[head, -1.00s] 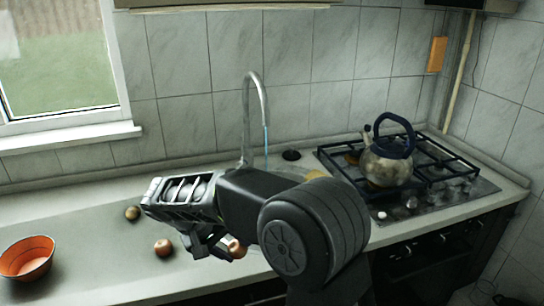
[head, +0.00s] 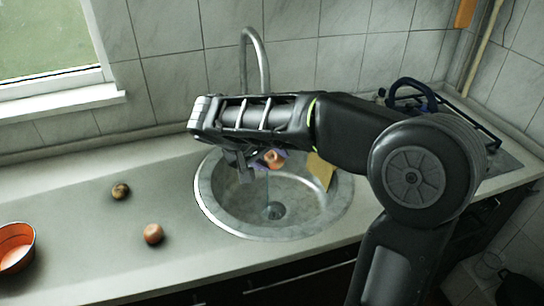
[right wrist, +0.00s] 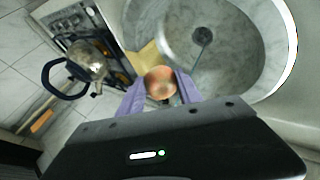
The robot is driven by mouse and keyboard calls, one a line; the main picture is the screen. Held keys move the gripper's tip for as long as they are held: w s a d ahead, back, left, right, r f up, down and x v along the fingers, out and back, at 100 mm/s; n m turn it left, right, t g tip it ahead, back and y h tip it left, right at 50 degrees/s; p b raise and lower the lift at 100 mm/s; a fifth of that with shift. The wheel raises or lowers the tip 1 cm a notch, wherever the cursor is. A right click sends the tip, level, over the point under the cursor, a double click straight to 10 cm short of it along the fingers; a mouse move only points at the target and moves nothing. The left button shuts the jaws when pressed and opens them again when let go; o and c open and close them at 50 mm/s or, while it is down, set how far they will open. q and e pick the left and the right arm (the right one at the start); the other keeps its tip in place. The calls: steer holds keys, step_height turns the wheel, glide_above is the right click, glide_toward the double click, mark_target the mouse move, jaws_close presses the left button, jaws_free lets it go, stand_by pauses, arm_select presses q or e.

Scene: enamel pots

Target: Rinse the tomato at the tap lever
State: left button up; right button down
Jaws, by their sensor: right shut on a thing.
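The tomato (head: 273,158), round and orange-red, is between the fingers of my right gripper (head: 262,163), which is shut on it above the sink bowl. In the right wrist view the tomato (right wrist: 160,83) sits between the two purple fingers. The tap (head: 250,62) is a curved metal spout rising behind my right arm, which hides its lower part. A faint thin stream shows below the gripper, over the bowl. I cannot make out a separate tap lever. My left gripper is out of view.
The round metal sink (head: 228,219) has a drain and a yellow sponge-like piece (head: 320,171) at its right side. A dark round item (head: 120,191) and an onion-like one (head: 153,234) lie on the counter, with an orange bowl (head: 16,246) at left. A kettle (right wrist: 86,62) stands on the stove.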

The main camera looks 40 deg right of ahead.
steer(key=shift+w, duration=0.15)
steer(key=w+d+f+p, duration=0.1)
steer(key=w+d, duration=0.2)
steer(key=w, duration=0.3)
steer(key=w+d+f+p, duration=0.1)
steer(key=w+d+p, duration=0.1)
steer(key=w, duration=0.4)
steer(key=shift+d+f, duration=0.35)
steer(key=shift+d, duration=0.05)
steer(key=shift+w, duration=0.15)
steer(key=shift+d, duration=0.1)
steer(key=shift+s+d, duration=0.3)
steer(key=shift+d, duration=0.15)
steer(key=shift+a, duration=0.1)
stand_by(0.6)
steer(key=shift+w+a, duration=0.3)
steer(key=shift+a, duration=0.2)
stand_by(0.4)
